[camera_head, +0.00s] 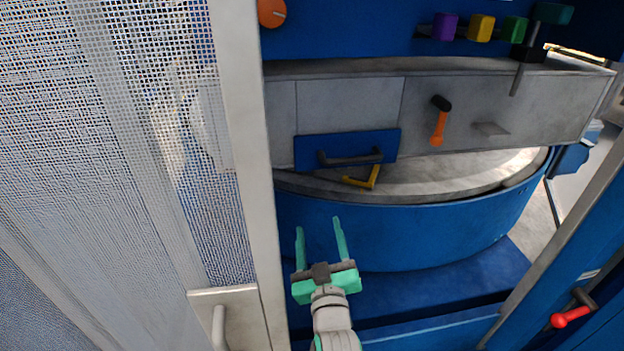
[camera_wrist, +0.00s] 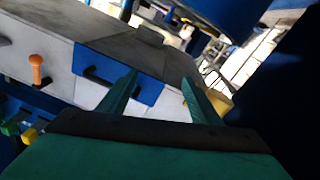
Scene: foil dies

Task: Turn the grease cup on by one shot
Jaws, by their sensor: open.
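A round orange knob (camera_head: 271,12) with a pale line across its face sits on the blue panel at the top left of the head view. It may be the grease cup, but no label shows to settle this. A yellow-orange rounded part (camera_wrist: 216,103) shows behind the right finger in the wrist view; I cannot tell if it is the same knob. My gripper (camera_head: 318,224) is open and empty, in front of the blue drum and well below the knob. Its two green fingers (camera_wrist: 160,77) stand apart in the wrist view.
A mesh door (camera_head: 240,150) with a pale frame stands close on the left. A blue plate with a black handle (camera_head: 350,158), an orange-handled lever (camera_head: 438,125) and a yellow bracket (camera_head: 366,178) lie ahead. Coloured blocks (camera_head: 480,28) line the top. A red-handled lever (camera_head: 570,317) is lower right.

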